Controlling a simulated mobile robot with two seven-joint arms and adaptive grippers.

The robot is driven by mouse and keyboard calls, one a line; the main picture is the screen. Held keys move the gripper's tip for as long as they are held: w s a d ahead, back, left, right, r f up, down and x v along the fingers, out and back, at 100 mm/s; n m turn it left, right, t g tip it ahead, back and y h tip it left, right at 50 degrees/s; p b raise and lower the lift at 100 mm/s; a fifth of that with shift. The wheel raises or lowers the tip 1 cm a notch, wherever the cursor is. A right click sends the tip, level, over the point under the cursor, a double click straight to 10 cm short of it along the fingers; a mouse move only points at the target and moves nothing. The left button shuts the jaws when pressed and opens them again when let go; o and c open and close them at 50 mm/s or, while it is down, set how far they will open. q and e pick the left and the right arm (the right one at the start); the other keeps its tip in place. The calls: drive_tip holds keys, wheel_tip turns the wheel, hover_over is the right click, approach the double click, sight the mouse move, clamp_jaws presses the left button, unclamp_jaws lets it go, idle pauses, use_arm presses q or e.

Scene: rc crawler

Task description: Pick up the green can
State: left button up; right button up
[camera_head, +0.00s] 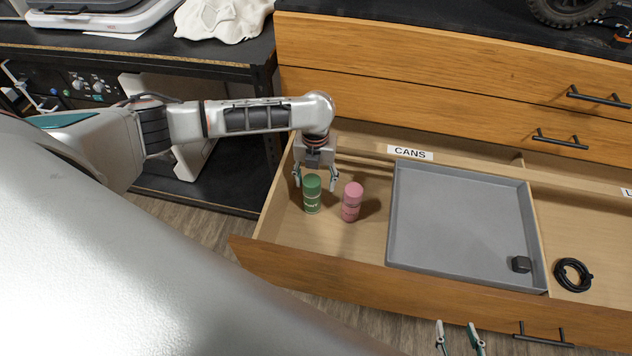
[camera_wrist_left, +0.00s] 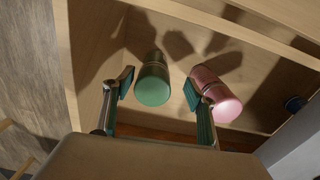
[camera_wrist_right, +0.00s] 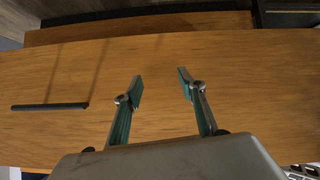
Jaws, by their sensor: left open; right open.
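The green can (camera_head: 312,194) stands upright in the left part of the open drawer. A pink can (camera_head: 352,202) stands just to its right. My left gripper (camera_head: 316,182) is open above and around the green can. In the left wrist view the green can (camera_wrist_left: 152,82) lies between the two open fingertips (camera_wrist_left: 158,88), nearer the left finger. The right finger overlaps the pink can (camera_wrist_left: 215,92) in that view; I cannot tell if they touch. My right gripper (camera_head: 458,330) is open and empty in front of the drawer; the right wrist view shows its open fingers (camera_wrist_right: 162,88) before the wooden drawer front.
The wooden drawer (camera_head: 335,268) is pulled out, with a "CANS" label (camera_head: 410,153) on its back edge. A grey tray (camera_head: 450,262) holds a small black block (camera_head: 521,264). A black cable coil (camera_head: 572,275) lies further right. Closed drawers (camera_head: 440,75) rise behind.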

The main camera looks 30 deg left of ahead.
sight(312, 196)
use_arm(q)
drive_tip(key=shift+s+f+b, duration=0.15)
drive_tip(key=shift+s+f, duration=0.1)
drive_tip(key=shift+f, duration=0.35)
drive_tip(key=shift+s+f+b, duration=0.15)
drive_tip(key=shift+s+f, duration=0.1)
drive_tip(key=shift+f, duration=0.3)
drive_tip(key=f, duration=0.1)
drive_tip(key=f+b, duration=0.1)
drive_tip(key=f, duration=0.2)
drive_tip(key=shift+s+a+f, duration=0.1)
drive_tip(key=shift+a+f, duration=0.15)
drive_tip(key=shift+a, duration=0.1)
drive_tip(key=shift+f, duration=0.2)
drive_tip(key=shift+r, duration=0.15)
drive_tip(key=c, duration=1.3)
use_arm(e)
drive_tip(key=shift+d+f, duration=0.3)
drive_tip(key=shift+f, duration=0.2)
